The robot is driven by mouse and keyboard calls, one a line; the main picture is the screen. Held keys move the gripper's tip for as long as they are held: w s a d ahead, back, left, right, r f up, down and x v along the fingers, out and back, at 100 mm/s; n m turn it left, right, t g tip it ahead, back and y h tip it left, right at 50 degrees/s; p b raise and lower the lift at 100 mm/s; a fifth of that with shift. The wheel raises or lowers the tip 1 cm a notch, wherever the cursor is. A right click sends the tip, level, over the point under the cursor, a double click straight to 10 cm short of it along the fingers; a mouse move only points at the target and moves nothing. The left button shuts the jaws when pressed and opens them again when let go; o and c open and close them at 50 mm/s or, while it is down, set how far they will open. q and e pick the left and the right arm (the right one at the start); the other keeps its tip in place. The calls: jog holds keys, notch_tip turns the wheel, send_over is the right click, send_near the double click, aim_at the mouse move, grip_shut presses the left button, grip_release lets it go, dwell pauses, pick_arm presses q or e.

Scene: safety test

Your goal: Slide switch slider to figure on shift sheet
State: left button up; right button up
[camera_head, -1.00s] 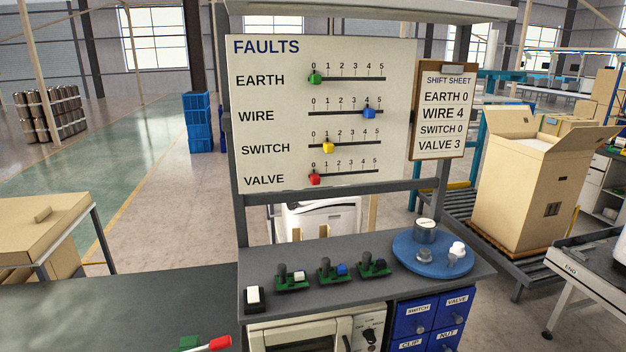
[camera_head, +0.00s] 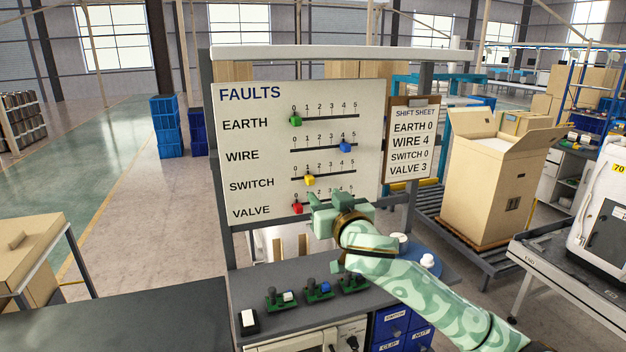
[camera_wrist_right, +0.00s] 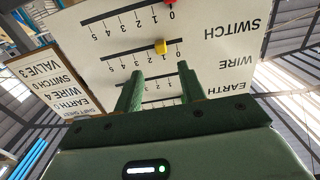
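The yellow switch slider (camera_head: 309,180) sits at about 1 on the SWITCH scale of the white FAULTS board (camera_head: 250,112). The shift sheet (camera_head: 412,140) on a clipboard right of the board reads SWITCH 0. My right gripper (camera_head: 318,204) is in front of the board's lower part, below and a little right of the yellow slider. In the right wrist view the board appears upside down. The yellow slider (camera_wrist_right: 160,46) shows beyond the two spread fingers (camera_wrist_right: 160,80), with nothing between them. My left gripper is out of view.
The red valve slider (camera_head: 297,208) is close to my right gripper, near 0. The green earth slider (camera_head: 295,120) is at 0 and the blue wire slider (camera_head: 345,146) at 4. Small circuit boards (camera_head: 318,290) stand on the bench below.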

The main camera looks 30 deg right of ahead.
aim_at(312, 181)
jog(key=p+x, duration=0.1)
jog(key=x, duration=0.8)
jog(key=shift+a+p, duration=0.15)
jog(key=shift+p, duration=0.15)
